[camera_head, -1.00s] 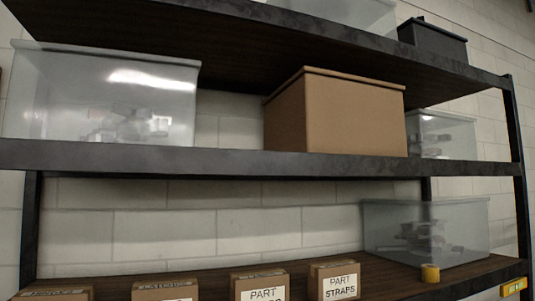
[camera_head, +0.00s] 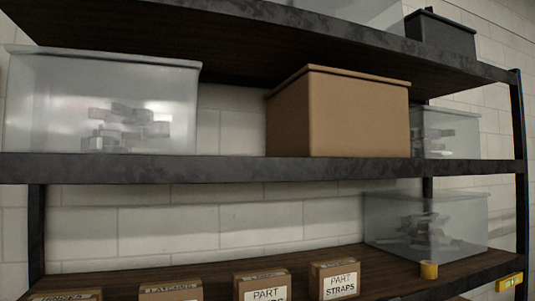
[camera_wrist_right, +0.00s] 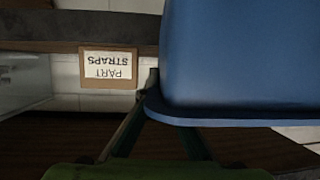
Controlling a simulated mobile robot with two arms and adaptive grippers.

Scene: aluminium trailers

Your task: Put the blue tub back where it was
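The blue tub (camera_wrist_right: 240,55) fills the upper right of the right wrist view, very close to the camera. That view is upside down, as its inverted label shows, so the tub's rim (camera_wrist_right: 235,115) is its upper edge and it looks upright. My right gripper (camera_wrist_right: 165,112) is at the tub's rim. One dark finger lies along the outside of the wall, and the other passes behind the rim, its tip hidden. It looks shut on the tub's wall. The tub and both grippers are out of the head view.
The rack's middle shelf (camera_head: 230,170) holds a clear bin (camera_head: 60,105), a brown box (camera_head: 355,115) and another clear bin (camera_head: 455,135), with a gap between the first two.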

